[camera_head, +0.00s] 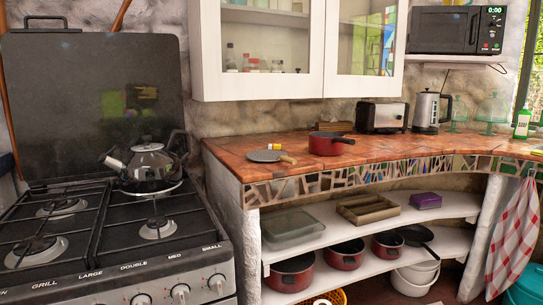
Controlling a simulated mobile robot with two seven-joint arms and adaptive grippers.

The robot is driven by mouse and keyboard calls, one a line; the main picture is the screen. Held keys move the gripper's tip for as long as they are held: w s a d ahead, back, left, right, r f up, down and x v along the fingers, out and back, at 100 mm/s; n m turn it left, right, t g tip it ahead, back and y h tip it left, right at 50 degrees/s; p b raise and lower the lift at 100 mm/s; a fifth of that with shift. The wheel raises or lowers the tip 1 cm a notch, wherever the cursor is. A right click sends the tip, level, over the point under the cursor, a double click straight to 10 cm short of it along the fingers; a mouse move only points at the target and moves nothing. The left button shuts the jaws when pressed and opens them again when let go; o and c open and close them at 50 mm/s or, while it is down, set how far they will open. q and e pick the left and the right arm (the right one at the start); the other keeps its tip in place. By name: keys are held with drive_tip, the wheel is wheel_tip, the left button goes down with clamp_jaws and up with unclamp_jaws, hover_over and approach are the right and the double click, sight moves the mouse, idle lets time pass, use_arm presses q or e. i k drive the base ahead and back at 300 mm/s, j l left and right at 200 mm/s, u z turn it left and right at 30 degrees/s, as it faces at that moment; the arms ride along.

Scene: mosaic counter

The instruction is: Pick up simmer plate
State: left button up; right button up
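A flat round grey disc with a short wooden handle (266,156) lies on the orange-topped counter (228,147), near its left front edge; it looks like the simmer plate. Its handle points right, toward a small red pot. Nothing covers it. Neither of my grippers is in view.
The small red pot (325,144) stands close right of the disc, and a small yellow-and-red item (275,147) lies just behind it. A black stove (75,235) with a kettle (149,166) is at left. A white wall cabinet (258,85) hangs above the counter.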

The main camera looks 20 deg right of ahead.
sight(262, 155)
drive_tip(key=l+u, duration=0.1)
drive_tip(key=l, duration=1.05)
drive_tip(key=k+l+u, duration=0.1)
drive_tip(key=l, duration=1)
